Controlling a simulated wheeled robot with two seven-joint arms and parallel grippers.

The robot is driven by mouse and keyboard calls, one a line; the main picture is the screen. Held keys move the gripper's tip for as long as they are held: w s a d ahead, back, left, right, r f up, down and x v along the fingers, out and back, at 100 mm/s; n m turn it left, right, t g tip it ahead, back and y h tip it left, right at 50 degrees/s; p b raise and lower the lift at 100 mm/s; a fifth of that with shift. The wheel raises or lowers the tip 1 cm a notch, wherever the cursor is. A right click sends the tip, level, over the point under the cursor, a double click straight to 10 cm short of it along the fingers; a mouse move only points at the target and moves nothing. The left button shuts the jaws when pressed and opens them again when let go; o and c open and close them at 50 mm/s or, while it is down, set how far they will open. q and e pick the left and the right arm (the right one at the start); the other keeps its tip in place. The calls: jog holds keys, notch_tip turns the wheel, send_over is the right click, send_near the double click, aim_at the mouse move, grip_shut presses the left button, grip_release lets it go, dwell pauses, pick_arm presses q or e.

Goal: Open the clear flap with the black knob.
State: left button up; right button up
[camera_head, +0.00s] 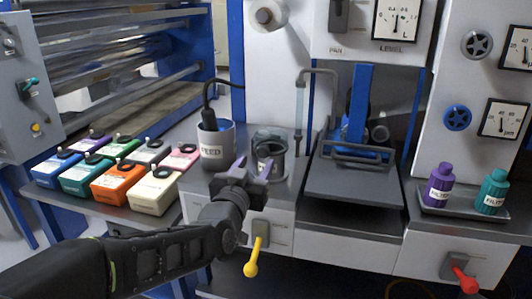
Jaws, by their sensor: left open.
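My left gripper (248,170) is open and empty, with its fingers pointing away from me. I cannot make out a clear flap for certain. A dark round part (379,134) shows behind the blue post at the middle right, but I cannot tell whether it is the black knob. My right gripper is not in view.
Colored boxes with knobs (112,182) stand left of my arm. A grey FEED cup (215,146) stands behind the gripper. A yellow lever (253,262) hangs below it. A dark platform (352,183) and purple (439,184) and teal (491,190) bottles are right.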

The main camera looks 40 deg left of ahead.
aim_at(263, 154)
pick_arm(q)
jog(key=x, duration=0.7)
jog(key=shift+w, duration=0.15)
grip_shut()
dwell(0.3)
dwell(0.9)
